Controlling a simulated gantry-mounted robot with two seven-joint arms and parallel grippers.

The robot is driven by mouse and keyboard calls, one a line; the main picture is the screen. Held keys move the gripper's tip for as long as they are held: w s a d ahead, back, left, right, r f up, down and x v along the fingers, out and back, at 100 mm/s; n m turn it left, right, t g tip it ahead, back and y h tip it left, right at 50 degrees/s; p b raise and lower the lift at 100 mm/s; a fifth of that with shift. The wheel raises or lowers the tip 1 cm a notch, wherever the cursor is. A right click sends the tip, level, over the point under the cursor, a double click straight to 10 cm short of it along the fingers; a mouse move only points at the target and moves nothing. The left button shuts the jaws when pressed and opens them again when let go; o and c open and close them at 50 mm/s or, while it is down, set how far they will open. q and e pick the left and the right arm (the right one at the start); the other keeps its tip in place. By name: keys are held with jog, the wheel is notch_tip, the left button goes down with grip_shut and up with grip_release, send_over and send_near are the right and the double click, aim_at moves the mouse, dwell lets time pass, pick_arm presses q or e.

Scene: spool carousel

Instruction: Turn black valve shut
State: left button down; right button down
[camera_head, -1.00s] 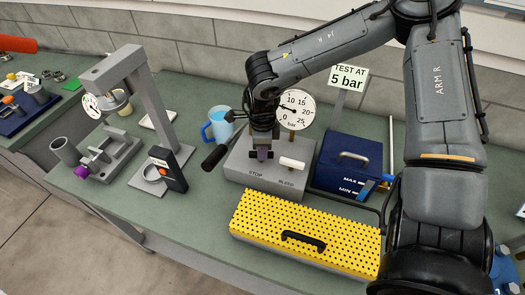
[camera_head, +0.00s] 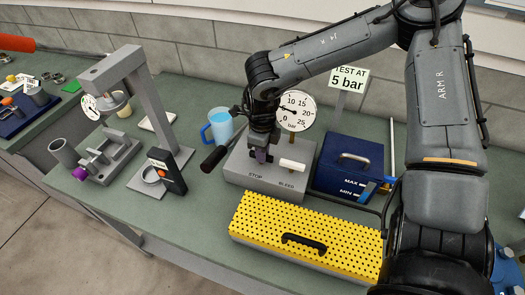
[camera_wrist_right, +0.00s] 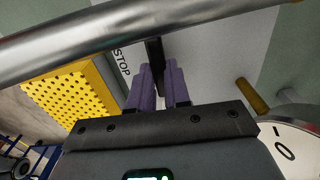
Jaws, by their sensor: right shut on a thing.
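The black valve (camera_wrist_right: 155,52) is by the STOP label on top of the grey pump block (camera_head: 240,175). In the right wrist view its dark handle stands between the purple fingers of my right gripper (camera_wrist_right: 158,88), which is shut on it. In the head view the right gripper (camera_head: 262,155) reaches down onto the block from above and mostly hides the valve. I cannot tell how far the valve is turned. My left gripper is not in view.
A white bleed handle (camera_head: 292,165) sits close right of the gripper. A black-gripped pump lever (camera_head: 213,158) sticks out left. A round gauge (camera_head: 295,109) stands behind, a blue box (camera_head: 347,165) at right. A yellow perforated case (camera_head: 305,233) lies in front.

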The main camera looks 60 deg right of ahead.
jog(key=c, duration=1.1)
grip_release()
jog(key=shift+r, duration=0.1)
jog(key=shift+r+p, duration=0.8)
jog(key=shift+r, duration=4.55)
